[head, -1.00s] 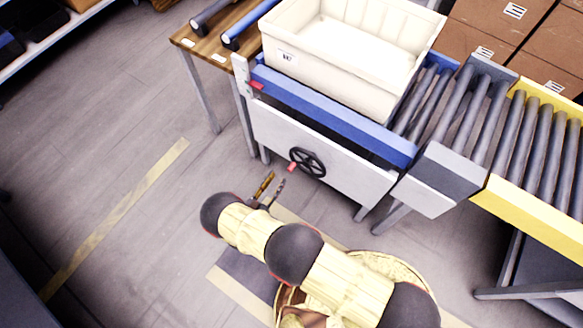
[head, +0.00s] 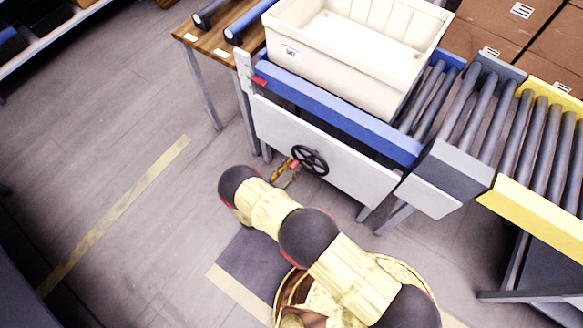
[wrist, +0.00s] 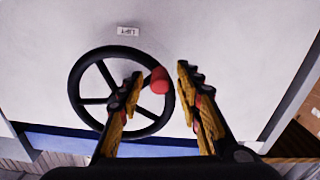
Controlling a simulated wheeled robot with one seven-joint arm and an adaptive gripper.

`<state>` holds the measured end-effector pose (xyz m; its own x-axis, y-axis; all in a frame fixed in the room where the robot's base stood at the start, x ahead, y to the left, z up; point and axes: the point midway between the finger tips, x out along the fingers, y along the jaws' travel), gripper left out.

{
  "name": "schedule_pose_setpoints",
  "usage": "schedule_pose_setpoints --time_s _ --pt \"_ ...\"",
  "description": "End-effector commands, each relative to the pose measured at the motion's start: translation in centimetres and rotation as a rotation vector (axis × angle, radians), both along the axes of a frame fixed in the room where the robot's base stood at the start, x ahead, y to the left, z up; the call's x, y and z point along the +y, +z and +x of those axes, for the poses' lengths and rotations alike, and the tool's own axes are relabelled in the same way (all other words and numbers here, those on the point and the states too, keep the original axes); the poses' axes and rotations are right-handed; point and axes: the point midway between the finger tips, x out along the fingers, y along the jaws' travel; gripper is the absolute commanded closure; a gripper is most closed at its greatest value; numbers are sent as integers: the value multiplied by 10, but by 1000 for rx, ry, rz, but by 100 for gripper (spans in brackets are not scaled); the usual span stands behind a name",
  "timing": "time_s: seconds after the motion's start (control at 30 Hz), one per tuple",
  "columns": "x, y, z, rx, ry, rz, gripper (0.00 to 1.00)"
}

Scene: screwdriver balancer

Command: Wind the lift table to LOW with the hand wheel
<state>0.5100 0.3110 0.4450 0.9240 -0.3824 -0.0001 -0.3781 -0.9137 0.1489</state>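The lift table has a blue top frame (head: 340,112) and a pale front panel (head: 350,172). The black spoked hand wheel (head: 311,160) is on that panel; it also shows in the wrist view (wrist: 104,129). Its red knob (wrist: 160,80) is at the rim's right side in the wrist view. My gripper (wrist: 160,73) is open in front of the wheel, with the knob appearing between its fingertips; no grip shows. The left finger overlaps the wheel in the picture. A red marker (head: 260,81) shows beside the left post; no height lettering is readable.
A white tote (head: 350,62) stands on the lift table. A grey roller conveyor (head: 470,110) and yellow-railed conveyor (head: 535,215) adjoin on the right. A wooden table (head: 205,40) stands at the left. A small label (wrist: 128,31) is near the wheel. The left floor is clear.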

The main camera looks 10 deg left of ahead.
Motion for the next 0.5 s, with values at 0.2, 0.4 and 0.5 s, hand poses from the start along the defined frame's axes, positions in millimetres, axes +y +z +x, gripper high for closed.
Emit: schedule_pose_setpoints --time_s 0.2,0.4,0.5 --pt "0 0 0 0 0 0 73" --pt "0 0 0 0 0 0 84" --pt "0 0 0 0 0 0 90"
